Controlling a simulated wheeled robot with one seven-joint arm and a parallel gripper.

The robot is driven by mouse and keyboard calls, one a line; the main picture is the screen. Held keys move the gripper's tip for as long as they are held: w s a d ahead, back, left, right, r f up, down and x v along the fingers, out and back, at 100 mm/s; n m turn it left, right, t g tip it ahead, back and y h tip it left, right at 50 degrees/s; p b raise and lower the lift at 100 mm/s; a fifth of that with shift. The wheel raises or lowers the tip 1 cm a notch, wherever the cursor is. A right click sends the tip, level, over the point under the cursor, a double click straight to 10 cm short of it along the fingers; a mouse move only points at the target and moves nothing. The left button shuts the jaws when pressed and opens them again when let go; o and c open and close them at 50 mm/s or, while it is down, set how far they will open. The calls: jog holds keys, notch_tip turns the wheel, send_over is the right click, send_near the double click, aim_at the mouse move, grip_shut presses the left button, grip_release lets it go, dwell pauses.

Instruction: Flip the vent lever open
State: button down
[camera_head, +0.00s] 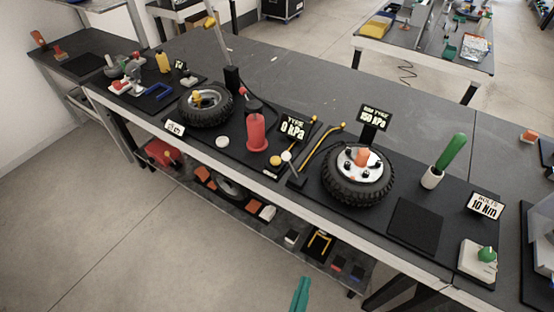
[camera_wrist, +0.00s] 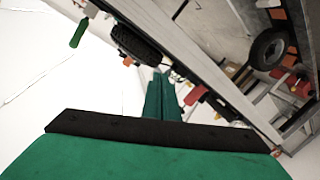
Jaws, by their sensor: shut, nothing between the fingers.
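My gripper (camera_head: 300,292) shows as green fingertips at the bottom of the head view, in front of the bench and apart from it. In the wrist view its green fingers (camera_wrist: 163,98) are together and empty. No part is plainly marked as the vent lever. A small black lever with a white ball tip (camera_head: 287,157) stands at the bench's front edge, right of the red cylinder (camera_head: 256,131); I cannot tell whether it is the vent lever. A "TYRE 0 kPa" sign (camera_head: 293,127) stands behind it.
The long dark bench (camera_head: 290,82) carries a tyre with a rim (camera_head: 358,175), another tyre (camera_head: 206,106), a yellow hose (camera_head: 318,148) and a green-handled tool (camera_head: 450,152). A lower shelf (camera_head: 332,275) holds loose parts. The floor (camera_head: 130,240) in front is clear.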

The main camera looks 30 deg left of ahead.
jog(key=w+a+r+n+y, duration=0.3)
jog(key=w+a+n, duration=0.3)
jog(key=w+a, duration=0.3)
jog(key=w+a+r+n+y, duration=0.2)
jog(key=w+a+r+n, duration=0.3)
jog(key=w+a, duration=0.5)
jog(key=a+n, duration=0.2)
jog(key=a, duration=0.4)
jog(key=shift+a+y, duration=0.35)
jog(key=shift+y, duration=0.05)
jog(key=shift+w+r, duration=0.1)
jog(key=shift+w, duration=0.05)
jog(key=w+a, duration=0.1)
jog(key=w, duration=0.8)
jog(key=shift+w, duration=0.15)
jog(key=shift+r, duration=0.1)
jog(key=shift+d+r, duration=0.1)
